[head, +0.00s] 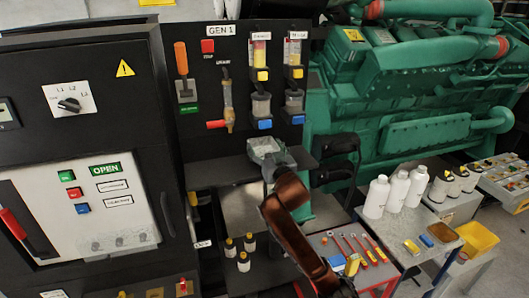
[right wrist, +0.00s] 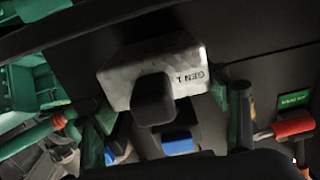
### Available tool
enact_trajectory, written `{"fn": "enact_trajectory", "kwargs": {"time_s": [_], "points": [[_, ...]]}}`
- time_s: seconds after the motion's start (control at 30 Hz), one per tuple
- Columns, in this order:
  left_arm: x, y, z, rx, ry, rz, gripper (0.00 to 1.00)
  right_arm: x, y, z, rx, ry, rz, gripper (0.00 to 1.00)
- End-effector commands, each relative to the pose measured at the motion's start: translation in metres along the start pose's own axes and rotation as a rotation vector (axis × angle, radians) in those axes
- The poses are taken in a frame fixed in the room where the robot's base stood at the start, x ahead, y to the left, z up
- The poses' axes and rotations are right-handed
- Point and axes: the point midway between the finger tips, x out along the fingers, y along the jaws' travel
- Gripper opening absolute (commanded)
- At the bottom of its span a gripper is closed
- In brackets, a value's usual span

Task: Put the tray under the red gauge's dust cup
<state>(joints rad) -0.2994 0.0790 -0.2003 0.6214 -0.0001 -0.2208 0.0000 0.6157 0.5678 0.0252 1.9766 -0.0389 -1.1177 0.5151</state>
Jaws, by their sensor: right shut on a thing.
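My right gripper (head: 277,167) is shut on a small grey metal tray (head: 264,147), in front of the GEN 1 panel. The tray also shows in the right wrist view (right wrist: 190,69), with its GEN 1 marking upside down and a dark block on it. Two gauges, left (head: 260,50) and right (head: 294,50), are on the panel; I cannot tell surely which is red. The left dust cup (head: 261,104) and right dust cup (head: 294,100) hang below them with blue parts underneath. In the head view the tray appears below the left cup; its depth is unclear. My left gripper is out of view.
A dark shelf (head: 222,172) juts out around the tray's height. A red-handled valve (head: 217,124) is left of the cups. Small bottles (head: 244,262) stand lower down. A tool table, white bottles (head: 397,190) and a yellow bin (head: 478,239) are at right.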

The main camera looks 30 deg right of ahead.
Motion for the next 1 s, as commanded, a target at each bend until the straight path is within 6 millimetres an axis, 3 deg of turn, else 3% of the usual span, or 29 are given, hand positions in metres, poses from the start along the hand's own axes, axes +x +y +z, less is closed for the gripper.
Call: {"fn": "enact_trajectory", "kwargs": {"time_s": [0.13,0.6,0.63,0.87,1.0], "points": [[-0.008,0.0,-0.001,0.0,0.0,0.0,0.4,0.0,0.0,0.024,0.0,-0.005,-0.001,0.4],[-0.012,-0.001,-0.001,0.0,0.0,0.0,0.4,0.004,0.0,0.032,0.0,-0.001,-0.001,0.4],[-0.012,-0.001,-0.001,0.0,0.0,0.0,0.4,0.004,0.0,0.032,0.0,-0.002,0.0,0.7],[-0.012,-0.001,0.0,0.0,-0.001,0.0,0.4,0.004,0.0,0.032,0.0,-0.002,0.0,0.85],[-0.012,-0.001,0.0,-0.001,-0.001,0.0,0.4,0.004,0.0,0.031,0.0,-0.002,0.0,0.86]]}}
